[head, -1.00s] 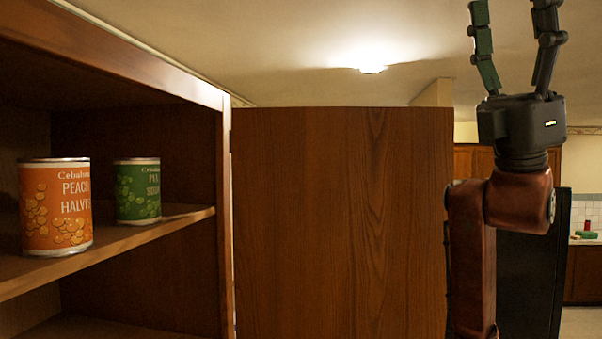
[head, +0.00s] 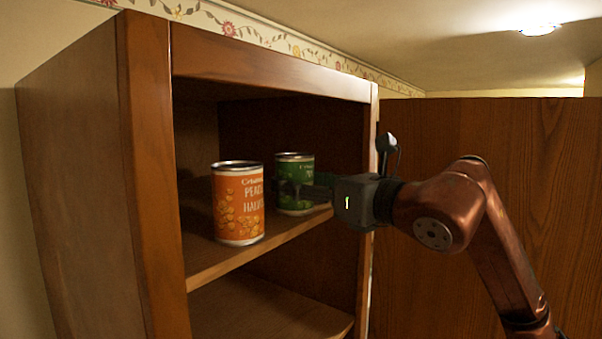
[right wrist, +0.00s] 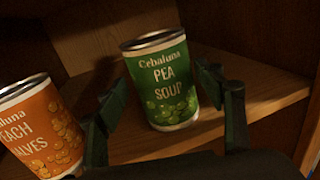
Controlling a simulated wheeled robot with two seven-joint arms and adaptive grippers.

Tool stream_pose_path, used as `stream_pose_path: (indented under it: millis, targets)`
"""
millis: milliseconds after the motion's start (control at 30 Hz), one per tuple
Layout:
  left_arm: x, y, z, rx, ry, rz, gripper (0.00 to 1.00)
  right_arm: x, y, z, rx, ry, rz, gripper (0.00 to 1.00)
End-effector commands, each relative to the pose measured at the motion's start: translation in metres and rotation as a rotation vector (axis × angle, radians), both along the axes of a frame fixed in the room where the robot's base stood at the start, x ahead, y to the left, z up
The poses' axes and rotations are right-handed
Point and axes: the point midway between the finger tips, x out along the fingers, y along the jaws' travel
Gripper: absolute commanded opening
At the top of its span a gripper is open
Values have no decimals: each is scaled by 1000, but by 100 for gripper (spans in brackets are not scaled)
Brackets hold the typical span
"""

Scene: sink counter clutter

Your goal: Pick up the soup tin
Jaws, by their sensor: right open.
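The soup tin (head: 293,170) is green, labelled "Pea Soup", and stands upright on the cabinet shelf. It also shows in the right wrist view (right wrist: 160,83), where its label faces the camera. My right gripper (head: 284,188) reaches in from the right at shelf height and is open. In the right wrist view its two fingers (right wrist: 160,92) stand on either side of the tin's lower part, and I cannot tell whether either touches it. In the head view the fingers hide part of the tin. My left gripper is not in view.
An orange peach halves tin (head: 239,205) stands left of the soup tin on the same shelf (head: 205,265); it also shows beside the left finger in the right wrist view (right wrist: 38,128). The cabinet's side post and top frame enclose the opening. An open wooden door (head: 420,290) stands at right.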

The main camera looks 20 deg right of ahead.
Motion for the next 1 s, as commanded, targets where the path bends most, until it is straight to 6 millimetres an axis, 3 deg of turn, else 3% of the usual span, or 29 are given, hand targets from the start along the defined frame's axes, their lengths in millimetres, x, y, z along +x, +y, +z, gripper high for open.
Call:
stream_pose_path:
  millis: [367,700,933,1000]
  targets:
    - [-1,-1,17,-1,1,1,40,31,14,-1,-3,4,-4,63]
    - [0,-2,45,-2,0,0,40,69,30,-3,-2,4,-3,63]
    - [0,-2,43,-2,-1,0,40,71,30,-6,-2,2,-3,63]
    - [0,-2,43,-2,-1,0,40,71,30,-6,-2,2,-4,58]
